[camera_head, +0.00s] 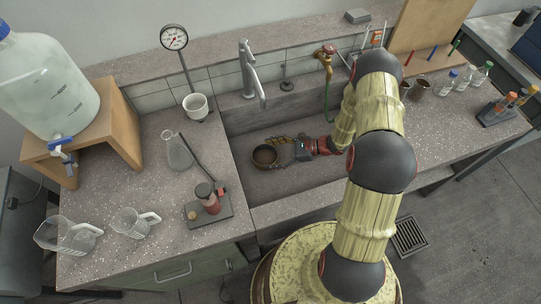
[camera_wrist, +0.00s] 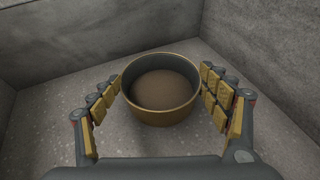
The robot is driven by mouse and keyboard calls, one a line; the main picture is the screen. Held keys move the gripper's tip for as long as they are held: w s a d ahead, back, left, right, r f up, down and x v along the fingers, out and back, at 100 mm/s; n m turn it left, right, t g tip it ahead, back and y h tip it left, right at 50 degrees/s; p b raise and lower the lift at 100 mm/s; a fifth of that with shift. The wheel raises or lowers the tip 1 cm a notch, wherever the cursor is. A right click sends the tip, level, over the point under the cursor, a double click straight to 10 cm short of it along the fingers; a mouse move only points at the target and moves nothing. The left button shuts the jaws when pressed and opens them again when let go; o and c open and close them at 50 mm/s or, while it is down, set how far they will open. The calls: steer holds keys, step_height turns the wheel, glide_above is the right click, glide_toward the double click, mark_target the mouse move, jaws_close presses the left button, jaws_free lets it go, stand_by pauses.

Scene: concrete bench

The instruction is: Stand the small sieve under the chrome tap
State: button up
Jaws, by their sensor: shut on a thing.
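The small sieve (camera_head: 264,157) is a round, brass-rimmed cup with a brown inside, upright in the sink basin. It also shows in the wrist view (camera_wrist: 161,88), between my finger pads. My gripper (camera_head: 280,150) reaches in from the right and is shut on the sieve's sides. The chrome tap (camera_head: 248,72) stands at the sink's back edge, its spout curving forward. In the head view the sieve appears below the spout tip, toward the front of the basin. I cannot tell whether the sieve's base touches the basin floor.
The grey sink (camera_head: 240,128) has walls close around my gripper. A brass tap (camera_head: 326,62) with a green hose stands at the back right. A conical flask (camera_head: 177,150), a white cup (camera_head: 197,106) and a small stand (camera_head: 208,205) are left of the sink.

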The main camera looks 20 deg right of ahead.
steer(key=shift+r, duration=0.15)
steer(key=o, duration=1.3)
steer(key=shift+f, duration=0.2)
steer(key=shift+o, duration=0.2)
steer(key=shift+r, duration=0.15)
